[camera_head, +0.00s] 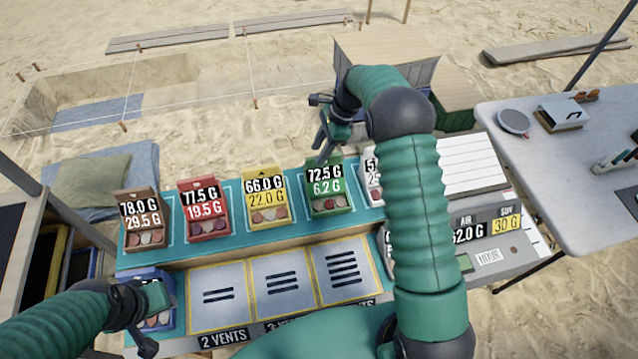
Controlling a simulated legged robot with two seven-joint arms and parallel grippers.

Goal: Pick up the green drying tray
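The green drying tray (327,188) stands on the teal shelf of the bench, in the row of trays, with a label reading 72.5 G and 6.2 G and small round pieces at its front. My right gripper (326,148) hangs just above and behind its top edge, apart from it as far as I can see. Its fingers look parted, with nothing between them. My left gripper (150,308) is at the lower left, over the blue tray (146,279), partly covering it. Whether its fingers are open or touch that tray is unclear.
A yellow tray (265,196), red tray (205,210) and brown tray (142,222) stand left of the green one. A white tray (371,184) stands close on its right, partly behind my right arm. Vent panels (282,283) lie in front. A grey table (560,165) is at right.

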